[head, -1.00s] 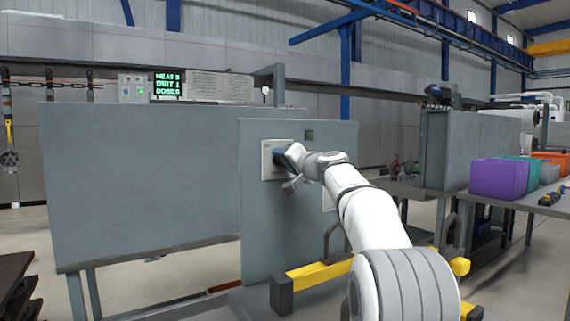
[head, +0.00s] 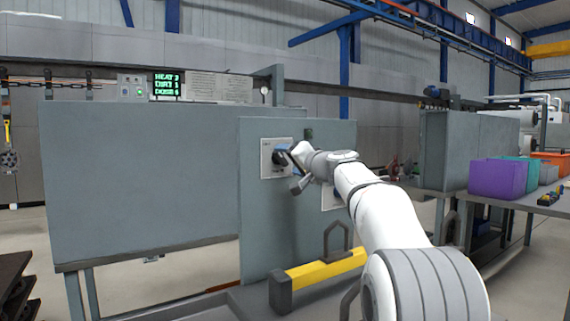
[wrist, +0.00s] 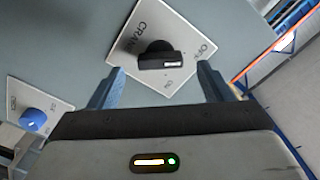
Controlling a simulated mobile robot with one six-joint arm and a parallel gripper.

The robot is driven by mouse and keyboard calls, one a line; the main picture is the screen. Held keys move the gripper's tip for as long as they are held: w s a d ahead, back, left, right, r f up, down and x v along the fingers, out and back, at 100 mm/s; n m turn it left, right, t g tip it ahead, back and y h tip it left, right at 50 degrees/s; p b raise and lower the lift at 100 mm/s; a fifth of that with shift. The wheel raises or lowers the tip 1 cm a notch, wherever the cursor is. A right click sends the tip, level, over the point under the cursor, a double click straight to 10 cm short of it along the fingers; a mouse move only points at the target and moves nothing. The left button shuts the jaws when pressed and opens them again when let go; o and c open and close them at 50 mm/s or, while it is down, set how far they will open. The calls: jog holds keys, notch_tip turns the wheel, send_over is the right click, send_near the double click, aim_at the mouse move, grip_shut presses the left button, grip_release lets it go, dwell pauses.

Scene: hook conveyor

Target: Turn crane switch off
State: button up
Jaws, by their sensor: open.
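In the head view the plate (head: 266,171) is on the front of a grey panel. My gripper (wrist: 158,86) is open, its two blue fingers to the lower left and lower right of the knob, with nothing between them. In the head view my gripper (head: 292,158) is just right of the dark knob.
A second white plate with a blue knob (wrist: 33,120) is at left in the wrist view. The grey panel (head: 265,230) stands before a larger one (head: 140,180). A yellow bar (head: 322,270) lies low in front. A purple bin (head: 497,178) sits on the right table.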

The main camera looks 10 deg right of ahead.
jog(key=v, duration=0.4)
jog(key=shift+s+b, duration=0.15)
jog(key=shift+b, duration=0.15)
jog(key=s+a+f+n+g+h+p, duration=0.15)
jog(key=s+a+g+p, duration=0.25)
jog(key=s+p, duration=0.45)
jog(key=s+a+f+n+g+h+p, duration=0.1)
jog(key=s+a+f+n+g+p, duration=0.2)
jog(key=s+p, duration=0.55)
jog(key=s+d+f+g+h+p, duration=0.1)
jog(key=s+p, duration=0.3)
jog(key=s, duration=0.4)
jog(key=s+d+f+g+h+p, duration=0.1)
jog(key=s+f+g+h+p, duration=0.1)
jog(key=s, duration=0.7)
jog(key=s+d+f+g+h+p, duration=0.1)
jog(key=s+d+f+g+p, duration=0.1)
jog(key=s+f+g+p, duration=0.2)
jog(key=s+n+p, duration=0.1)
jog(key=s+p, duration=0.1)
jog(key=s, duration=0.2)
jog(key=shift+s, duration=0.3)
jog(key=shift+d+h, duration=0.1)
jog(key=shift+h, duration=0.15)
